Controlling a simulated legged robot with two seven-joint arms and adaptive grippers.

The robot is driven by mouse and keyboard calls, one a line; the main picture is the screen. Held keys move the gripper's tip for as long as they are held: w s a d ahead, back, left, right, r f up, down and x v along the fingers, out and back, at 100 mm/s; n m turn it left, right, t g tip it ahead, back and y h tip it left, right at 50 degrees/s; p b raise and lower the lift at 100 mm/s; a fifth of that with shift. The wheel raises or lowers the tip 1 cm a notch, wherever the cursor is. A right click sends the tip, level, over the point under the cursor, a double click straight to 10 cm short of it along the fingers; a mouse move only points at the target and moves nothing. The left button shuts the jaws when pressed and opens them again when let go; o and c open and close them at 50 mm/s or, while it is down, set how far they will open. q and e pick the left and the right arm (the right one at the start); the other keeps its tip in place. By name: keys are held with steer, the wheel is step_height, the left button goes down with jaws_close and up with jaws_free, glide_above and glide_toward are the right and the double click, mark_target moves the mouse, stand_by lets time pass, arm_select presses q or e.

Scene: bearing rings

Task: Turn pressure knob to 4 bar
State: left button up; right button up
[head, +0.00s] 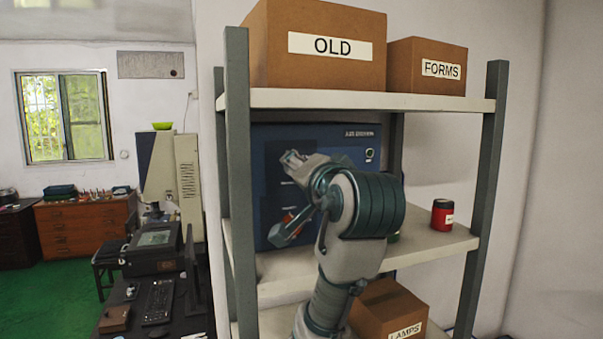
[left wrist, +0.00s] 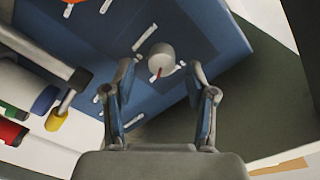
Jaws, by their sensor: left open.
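A round pale knob (left wrist: 161,60) with a red pointer mark shows in the left wrist view, on a blue panel (head: 262,155). My left gripper (left wrist: 160,80) is open, with one finger to each side of the knob in the picture. I cannot tell whether the fingers touch it. In the head view my left gripper (head: 284,200) is in front of the blue panel, and my arm hides much of the panel. The knob and its scale cannot be made out there. My right gripper is not in view.
The panel stands on a shelf (head: 425,243) between grey posts (head: 237,150). A red can (head: 442,215) is on the shelf to the right. Cardboard boxes (head: 318,50) are above and another (head: 392,315) below. Colour-ended cylinders (left wrist: 45,100) lie left in the wrist view.

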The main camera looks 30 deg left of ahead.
arm_select(q)
steer(key=v, duration=1.1)
steer(key=shift+w+d+f, duration=0.15)
steer(key=shift+w+d, duration=0.1)
steer(key=shift+w, duration=0.1)
steer(key=shift+a, duration=0.25)
